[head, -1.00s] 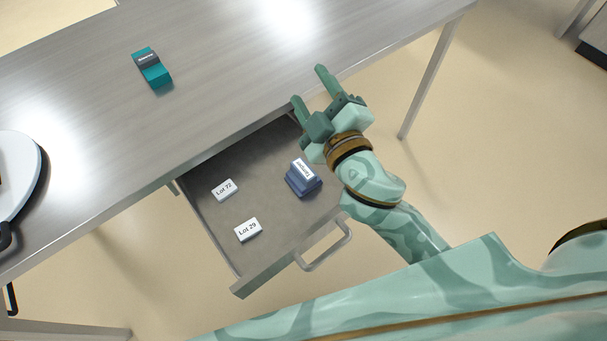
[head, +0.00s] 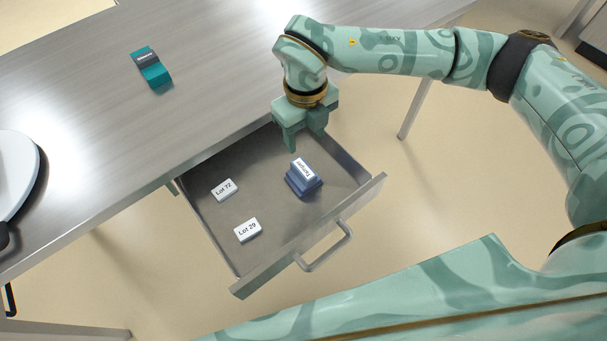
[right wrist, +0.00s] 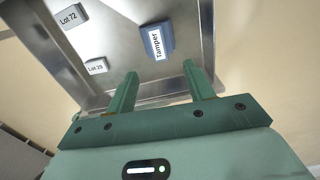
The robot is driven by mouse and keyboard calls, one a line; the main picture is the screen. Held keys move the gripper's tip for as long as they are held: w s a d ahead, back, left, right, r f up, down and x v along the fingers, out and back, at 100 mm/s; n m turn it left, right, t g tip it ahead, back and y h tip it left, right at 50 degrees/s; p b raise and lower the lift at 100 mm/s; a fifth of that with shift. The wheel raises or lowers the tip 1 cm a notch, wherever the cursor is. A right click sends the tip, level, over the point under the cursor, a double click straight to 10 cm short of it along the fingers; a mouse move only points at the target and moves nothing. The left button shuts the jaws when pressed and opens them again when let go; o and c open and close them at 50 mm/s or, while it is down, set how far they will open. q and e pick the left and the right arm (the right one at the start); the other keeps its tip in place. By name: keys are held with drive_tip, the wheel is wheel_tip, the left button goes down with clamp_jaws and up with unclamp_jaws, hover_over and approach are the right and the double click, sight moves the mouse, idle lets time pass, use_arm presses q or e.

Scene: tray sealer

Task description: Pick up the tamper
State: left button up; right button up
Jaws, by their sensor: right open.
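The tamper (head: 303,180) is a dark blue stepped block with a white label. It lies in the open drawer (head: 264,253), toward the drawer's right side. In the right wrist view the tamper (right wrist: 158,40) shows its "Tamper" label, ahead of and between the fingers' line. My right gripper (head: 305,142) is open and empty. It points down above the back part of the drawer, apart from the tamper. In the right wrist view its two fingers (right wrist: 160,85) are spread wide. My left gripper is not in view.
White blocks marked Lot 72 (head: 224,189) and Lot 29 (head: 248,230) lie in the drawer left of the tamper. A teal block (head: 154,72) with a dark label lies on the metal table (head: 100,120). The table edge runs behind the drawer. A round white thing (head: 15,175) is at far left.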

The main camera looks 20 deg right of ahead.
sight(304, 169)
wheel_tip(304, 169, down, 9)
drive_tip(key=shift+a+f+b, duration=0.1)
drive_tip(key=shift+f+b, duration=0.1)
drive_tip(key=shift+b, duration=1)
wheel_tip(304, 169, down, 5)
drive_tip(key=shift+a+f+b, duration=0.1)
drive_tip(key=shift+f+b, duration=0.05)
drive_tip(key=shift+b, duration=1)
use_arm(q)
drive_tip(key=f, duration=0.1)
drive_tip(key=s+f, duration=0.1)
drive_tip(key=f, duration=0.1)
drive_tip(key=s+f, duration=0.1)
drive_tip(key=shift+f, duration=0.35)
use_arm(e)
clamp_jaws()
